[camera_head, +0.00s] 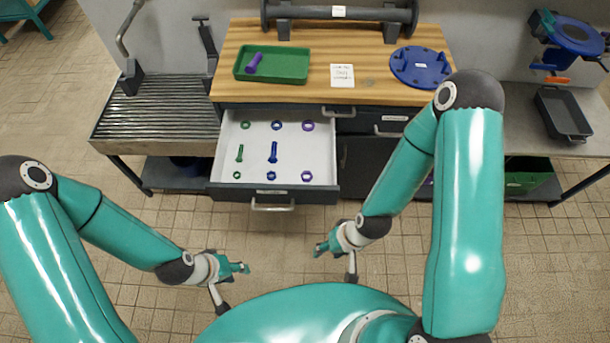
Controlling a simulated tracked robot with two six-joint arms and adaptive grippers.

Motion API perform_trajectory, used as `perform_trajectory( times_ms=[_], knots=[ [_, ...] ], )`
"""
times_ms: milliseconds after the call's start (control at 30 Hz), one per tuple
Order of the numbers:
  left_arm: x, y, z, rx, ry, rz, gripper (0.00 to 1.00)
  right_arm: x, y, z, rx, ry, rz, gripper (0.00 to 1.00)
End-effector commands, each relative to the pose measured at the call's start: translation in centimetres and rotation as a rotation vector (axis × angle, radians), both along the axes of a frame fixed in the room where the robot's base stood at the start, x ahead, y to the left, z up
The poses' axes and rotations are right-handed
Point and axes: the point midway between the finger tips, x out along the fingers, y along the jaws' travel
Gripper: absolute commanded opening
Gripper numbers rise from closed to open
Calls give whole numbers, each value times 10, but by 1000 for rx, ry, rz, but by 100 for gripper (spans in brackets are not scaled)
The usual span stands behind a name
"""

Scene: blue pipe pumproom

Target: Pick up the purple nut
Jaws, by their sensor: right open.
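A purple nut (307,176) lies on the white floor of the open drawer (258,152), at its front right. A second purple ring-shaped piece (308,126) lies at the drawer's back right; it is too small to tell whether it is a nut or a washer. My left gripper (236,288) is in front of the drawer at the lower left, apart from it, with its fingers spread and nothing between them. My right gripper (335,266) is open and empty, in front of the drawer's right side and apart from the purple nut.
The drawer also holds green and blue rings, a green bolt (240,153) and a blue bolt (273,152). Above it, the wooden worktop (330,50) carries a green tray (290,66) with a purple bolt (254,63), and a blue flange (421,67). A drawer handle (272,207) sticks out in front.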

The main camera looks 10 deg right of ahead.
Motion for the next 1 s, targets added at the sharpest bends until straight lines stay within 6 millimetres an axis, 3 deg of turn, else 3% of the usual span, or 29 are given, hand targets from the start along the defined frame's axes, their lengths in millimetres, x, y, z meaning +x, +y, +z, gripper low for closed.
perform_trajectory(
  times_ms=[533, 667, 767, 1000],
  knots=[
    [0, 0, 0, 0, 0, 0, 40, 0, 0, 0, 0, 0, 0, 49],
    [0, 0, -15, 0, 0, 0, 40, 0, 0, -15, 0, 0, 0, 49],
    [0, 0, -26, 0, 0, 0, 40, 0, 0, -26, 0, 0, 0, 42],
    [0, 0, -22, 0, 0, 0, 40, 0, 0, -22, 0, 0, 0, 42]
  ],
)
